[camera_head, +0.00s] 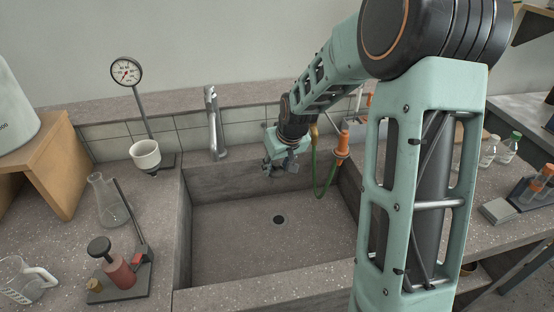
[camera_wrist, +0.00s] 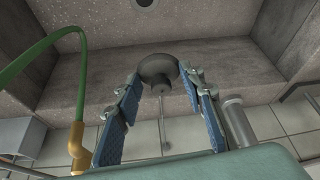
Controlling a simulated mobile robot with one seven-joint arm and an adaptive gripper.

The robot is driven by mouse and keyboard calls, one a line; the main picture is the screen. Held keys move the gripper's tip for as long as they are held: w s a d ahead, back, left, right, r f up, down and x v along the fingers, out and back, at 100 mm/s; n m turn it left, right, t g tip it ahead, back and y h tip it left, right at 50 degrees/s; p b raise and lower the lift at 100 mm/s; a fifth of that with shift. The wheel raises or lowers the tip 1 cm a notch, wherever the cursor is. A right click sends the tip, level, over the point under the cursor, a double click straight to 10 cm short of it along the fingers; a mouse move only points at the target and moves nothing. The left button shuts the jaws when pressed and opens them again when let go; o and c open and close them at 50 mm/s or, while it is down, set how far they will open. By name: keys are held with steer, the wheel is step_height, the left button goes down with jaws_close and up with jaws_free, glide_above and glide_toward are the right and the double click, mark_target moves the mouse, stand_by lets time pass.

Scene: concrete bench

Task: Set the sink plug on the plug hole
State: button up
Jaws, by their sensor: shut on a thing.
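The sink plug (camera_wrist: 158,70) is a dark grey, round piece with a narrower stub. In the wrist view it sits between the tips of my gripper's blue-padded fingers (camera_wrist: 161,82), which are shut on it. In the head view my gripper (camera_head: 281,168) is over the back of the sink (camera_head: 235,255), near its rear wall; the plug cannot be made out clearly there. The plug hole (camera_head: 279,220) is a small dark ring in the sink floor, in front of my gripper and apart from it. It also shows at the top edge of the wrist view (camera_wrist: 144,3).
A tap (camera_head: 214,125) stands behind the sink. A green hose with an orange fitting (camera_head: 342,145) hangs at the sink's back right. A gauge stand, a flask (camera_head: 110,203) and a red burner-like device (camera_head: 122,272) stand left. The sink floor around the hole is clear.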

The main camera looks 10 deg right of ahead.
steer(key=b, duration=0.7)
glide_above(278, 218)
steer(key=s, duration=0.2)
step_height(278, 218, down, 12)
steer(key=shift+w+r, duration=0.15)
steer(key=shift+d+f+b, duration=0.1)
steer(key=shift+f+b, duration=3.6)
steer(key=shift+f, duration=1.05)
steer(key=shift+f+b, duration=0.35)
steer(key=shift+f, duration=0.1)
steer(key=o, duration=1.1)
steer(key=shift+r, duration=0.1)
steer(key=a+v, duration=0.1)
steer(key=v, duration=1)
steer(key=shift+s+d+r, duration=0.25)
steer(key=shift+d+r, duration=0.1)
steer(key=shift+d, duration=0.15)
